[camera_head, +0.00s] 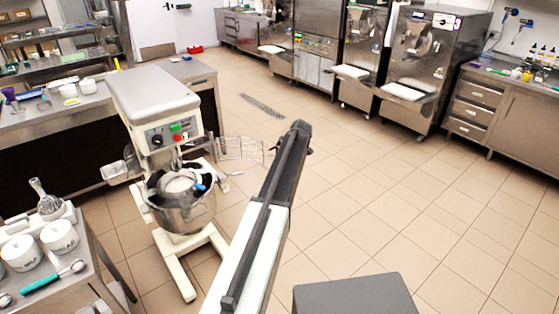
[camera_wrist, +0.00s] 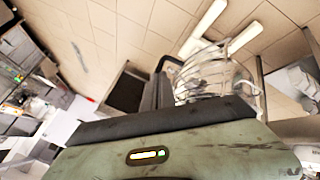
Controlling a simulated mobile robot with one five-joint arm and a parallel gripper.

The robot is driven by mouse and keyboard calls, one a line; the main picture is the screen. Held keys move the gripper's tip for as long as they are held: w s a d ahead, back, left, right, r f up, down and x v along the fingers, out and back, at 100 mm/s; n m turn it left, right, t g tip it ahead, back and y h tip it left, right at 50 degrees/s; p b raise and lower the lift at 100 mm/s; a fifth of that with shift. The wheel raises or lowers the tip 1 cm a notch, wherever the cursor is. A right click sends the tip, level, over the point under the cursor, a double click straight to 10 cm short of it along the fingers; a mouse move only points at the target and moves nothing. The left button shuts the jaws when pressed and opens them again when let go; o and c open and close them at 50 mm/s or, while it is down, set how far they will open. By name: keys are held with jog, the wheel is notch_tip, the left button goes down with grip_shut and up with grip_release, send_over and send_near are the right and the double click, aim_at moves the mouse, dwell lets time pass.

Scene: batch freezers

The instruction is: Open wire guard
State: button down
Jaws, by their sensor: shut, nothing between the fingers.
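The planetary mixer (camera_head: 155,105) stands at the left in the head view, with its steel bowl (camera_head: 185,208) under the head. In the head view my arm mostly hides the gripper.
A side table (camera_head: 60,285) with white tubs and a scoop stands at the lower left. A steel counter (camera_head: 50,118) is behind the mixer. Batch freezers (camera_head: 425,75) line the back wall. The tiled floor (camera_head: 400,190) to the right is clear.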

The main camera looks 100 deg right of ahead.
jog(key=shift+w+d, duration=0.25)
jog(key=shift+s, duration=0.1)
jog(key=shift+r, duration=0.1)
